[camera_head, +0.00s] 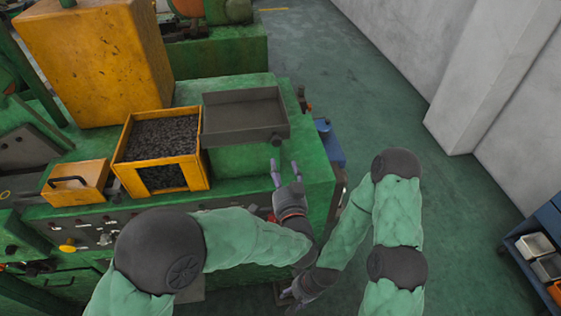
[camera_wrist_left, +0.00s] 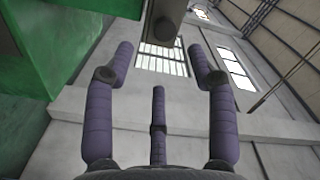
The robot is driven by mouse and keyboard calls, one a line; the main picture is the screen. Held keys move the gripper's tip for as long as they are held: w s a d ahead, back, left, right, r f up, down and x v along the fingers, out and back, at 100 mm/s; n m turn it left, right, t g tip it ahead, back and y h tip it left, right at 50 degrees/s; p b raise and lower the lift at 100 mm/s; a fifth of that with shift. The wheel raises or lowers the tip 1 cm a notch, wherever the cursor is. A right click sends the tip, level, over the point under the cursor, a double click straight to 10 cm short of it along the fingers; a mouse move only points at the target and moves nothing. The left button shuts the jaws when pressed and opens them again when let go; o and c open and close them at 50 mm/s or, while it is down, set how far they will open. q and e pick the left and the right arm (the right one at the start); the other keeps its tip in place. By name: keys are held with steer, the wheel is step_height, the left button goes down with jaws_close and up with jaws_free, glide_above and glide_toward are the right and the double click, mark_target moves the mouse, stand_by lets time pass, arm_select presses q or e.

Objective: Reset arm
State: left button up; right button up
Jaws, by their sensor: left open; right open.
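My left gripper (camera_head: 285,166) is open and empty, with purple-grey fingers pointing up the picture. It is just below the front right corner of a dark grey tray (camera_head: 243,137), apart from it as far as I can tell. In the left wrist view the fingers of my left gripper (camera_wrist_left: 160,60) are spread with nothing between them, and a grey part with a round knob (camera_wrist_left: 165,29) shows beyond them at the top. My right gripper (camera_head: 287,296) is low in the head view, beside the machine's front, partly hidden by my left arm.
A green machine (camera_head: 310,172) fills the left and centre. On it stand a yellow bin (camera_head: 204,171) of small dark parts, a small yellow box (camera_head: 92,182) and a large yellow housing (camera_head: 95,60). A blue shelf (camera_head: 519,238) is at right. The floor between is clear.

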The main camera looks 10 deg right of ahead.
arm_select(q)
steer(key=shift+s, duration=0.25)
stand_by(0.3)
steer(key=a+f+n+g+h+b, duration=0.1)
steer(key=a+f+n+g+b, duration=0.4)
steer(key=f, duration=1.4)
steer(key=a+f+g+h+b, duration=0.1)
steer(key=a+f+g+b, duration=0.5)
steer(key=f, duration=1.3)
steer(key=s+a+f+n+g+b, duration=0.2)
steer(key=s+f+b, duration=0.2)
steer(key=s+f, duration=0.3)
steer(key=s+a+f+n+g+h+b, duration=0.1)
steer(key=s+a+f+n+g+b, duration=0.1)
steer(key=s+f, duration=0.5)
steer(key=s+a+f+n+g+h+b, duration=0.1)
steer(key=s+a+f+n+g+b, duration=0.1)
steer(key=s+f+b, duration=0.5)
step_height(320, 180, down, 3)
steer(key=shift+s+a+r+n+g, duration=0.1)
steer(key=shift+s+a+n+g, duration=0.35)
steer(key=shift+a, duration=0.75)
